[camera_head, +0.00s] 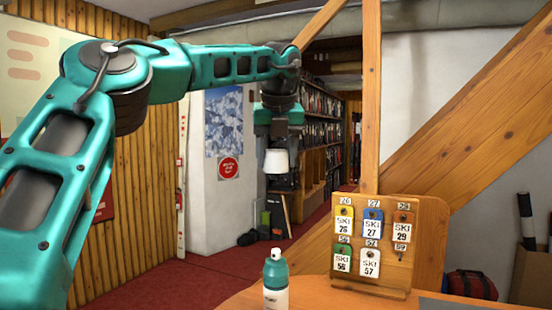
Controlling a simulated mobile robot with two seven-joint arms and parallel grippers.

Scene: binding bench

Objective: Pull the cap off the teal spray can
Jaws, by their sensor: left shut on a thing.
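The teal spray can (275,290) stands upright on the wooden table at the bottom middle. It has a teal top, a pale label and a bare small nozzle at its tip. My left gripper (277,150) is high above the can, pointing down. It is shut on a white cap (276,162), which hangs clear of the can with a wide gap between them. My right gripper is not in view.
The wooden table (235,302) has a wooden tag board (398,283) with several coloured ski tags to the right of the can. A thick wooden post (371,100) rises behind it. Bookshelves stand further back.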

